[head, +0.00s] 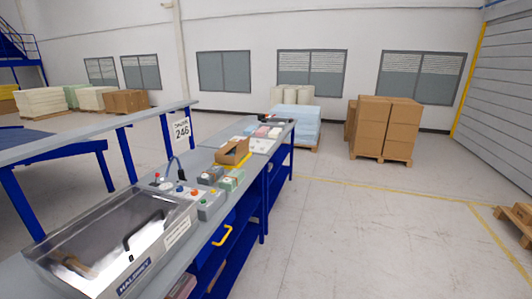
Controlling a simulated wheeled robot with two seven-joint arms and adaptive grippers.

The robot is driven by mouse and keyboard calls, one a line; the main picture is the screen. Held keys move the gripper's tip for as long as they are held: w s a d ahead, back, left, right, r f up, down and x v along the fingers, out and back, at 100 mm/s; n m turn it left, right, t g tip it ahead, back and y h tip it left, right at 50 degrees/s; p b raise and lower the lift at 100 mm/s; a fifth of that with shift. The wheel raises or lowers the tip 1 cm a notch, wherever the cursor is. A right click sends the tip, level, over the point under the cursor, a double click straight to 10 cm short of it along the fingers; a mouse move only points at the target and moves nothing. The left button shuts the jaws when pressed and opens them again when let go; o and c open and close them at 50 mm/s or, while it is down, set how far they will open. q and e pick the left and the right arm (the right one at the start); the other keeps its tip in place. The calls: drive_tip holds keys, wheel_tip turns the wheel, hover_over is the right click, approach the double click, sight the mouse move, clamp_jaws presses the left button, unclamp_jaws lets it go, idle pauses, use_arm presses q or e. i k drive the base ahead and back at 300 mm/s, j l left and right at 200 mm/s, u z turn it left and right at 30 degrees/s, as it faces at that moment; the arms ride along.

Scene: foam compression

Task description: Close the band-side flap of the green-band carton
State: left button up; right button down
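A small box with green on it (232,180) sits on the grey workbench, just right of the control boxes. It may be the green-band carton, but it is too small to make out a band or its flaps. An open brown carton (232,152) stands behind it on something yellow, with a raised side. I cannot tell whether it bears a band. Neither of my grippers shows in the head view.
A machine with a clear lid and black handle (110,240) fills the near left of the workbench (207,152). Control boxes with coloured buttons (203,203) stand beside it. A blue-legged rail runs behind. Stacked cartons (385,128) stand far off.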

sight(241, 146)
drive_tip(key=i+l+u, duration=0.5)
drive_tip(key=i, duration=0.25)
drive_tip(key=i+l, duration=0.05)
drive_tip(key=l, duration=0.05)
